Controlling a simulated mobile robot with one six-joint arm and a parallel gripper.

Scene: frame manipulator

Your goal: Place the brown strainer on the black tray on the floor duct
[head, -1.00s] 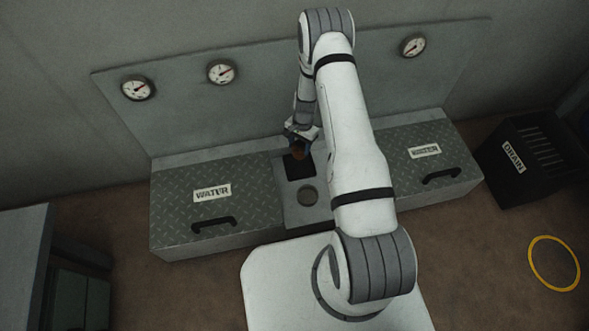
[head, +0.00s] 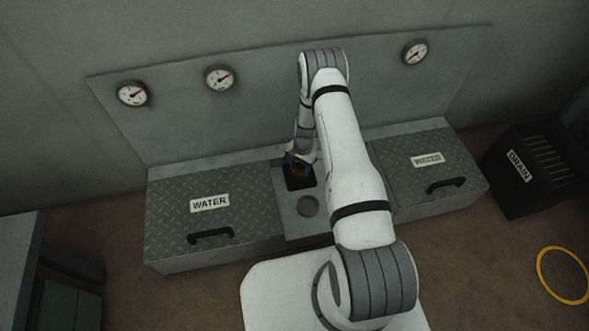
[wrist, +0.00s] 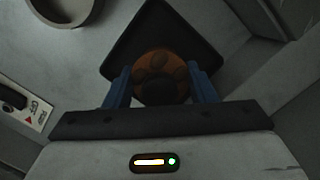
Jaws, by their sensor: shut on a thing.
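The brown strainer (wrist: 160,68) is a round piece with large round holes, seen between the two blue fingers of my gripper (wrist: 162,84) in the wrist view. My gripper is shut on it. The black tray (wrist: 128,38) is a dark square right behind the strainer in the wrist view. In the head view the strainer (head: 299,172) shows small and dark over the tray (head: 301,186), just under my gripper (head: 299,163). I cannot tell whether the strainer touches the tray. The floor duct (head: 296,222) is the grey middle section that bears the tray.
A round grey fitting (head: 308,206) sits in front of the tray. Ribbed WATER covers with black handles flank the duct, left (head: 208,215) and right (head: 425,165). A panel with gauges (head: 270,105) rises behind. A black DRAIN crate (head: 520,180) and a yellow ring (head: 563,275) are at the right.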

